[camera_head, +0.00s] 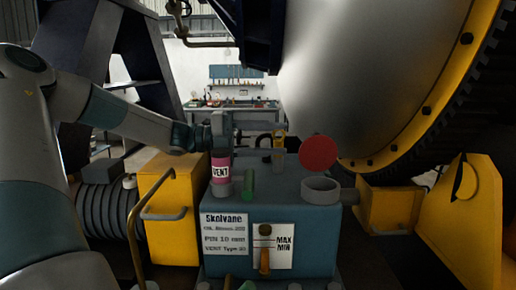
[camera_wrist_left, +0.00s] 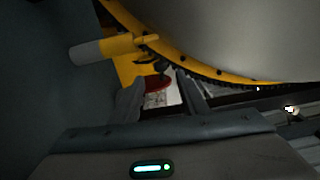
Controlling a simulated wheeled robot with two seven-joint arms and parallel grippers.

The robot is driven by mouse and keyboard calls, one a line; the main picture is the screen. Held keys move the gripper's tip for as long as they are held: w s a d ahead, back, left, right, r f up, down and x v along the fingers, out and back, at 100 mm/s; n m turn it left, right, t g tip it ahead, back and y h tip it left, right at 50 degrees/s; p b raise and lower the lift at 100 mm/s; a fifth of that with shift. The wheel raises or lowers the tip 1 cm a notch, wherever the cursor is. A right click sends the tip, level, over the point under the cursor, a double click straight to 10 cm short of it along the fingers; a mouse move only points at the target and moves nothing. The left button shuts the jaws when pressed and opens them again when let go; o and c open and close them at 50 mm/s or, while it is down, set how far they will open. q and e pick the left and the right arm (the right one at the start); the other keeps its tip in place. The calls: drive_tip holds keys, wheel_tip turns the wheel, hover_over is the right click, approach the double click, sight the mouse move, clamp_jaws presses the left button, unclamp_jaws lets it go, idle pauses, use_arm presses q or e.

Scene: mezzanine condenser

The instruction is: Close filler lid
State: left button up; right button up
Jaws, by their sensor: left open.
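The filler lid is a round red disc (camera_head: 318,153), standing open and raised above the grey ring-shaped filler neck (camera_head: 320,189) on top of the blue-grey tank (camera_head: 275,262). My left gripper (camera_head: 286,139) comes in from the left above the tank. Its two fingers are spread and point right, toward the lid, with a visible gap to it in the head view. In the left wrist view the red lid (camera_wrist_left: 153,83) shows between and beyond the open fingers (camera_wrist_left: 160,90), partly hidden. My right gripper is out of view.
A pink VENT canister (camera_head: 221,172) and a green cylinder (camera_head: 248,184) stand on the tank, left of the filler. A yellow box (camera_head: 172,205) stands left. The big yellow-rimmed drum (camera_head: 360,75) hangs close behind the lid.

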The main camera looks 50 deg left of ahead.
use_arm(q)
drive_tip(key=shift+b+v, duration=0.55)
drive_tip(key=shift+v, duration=1.35)
drive_tip(key=shift+c, duration=0.5)
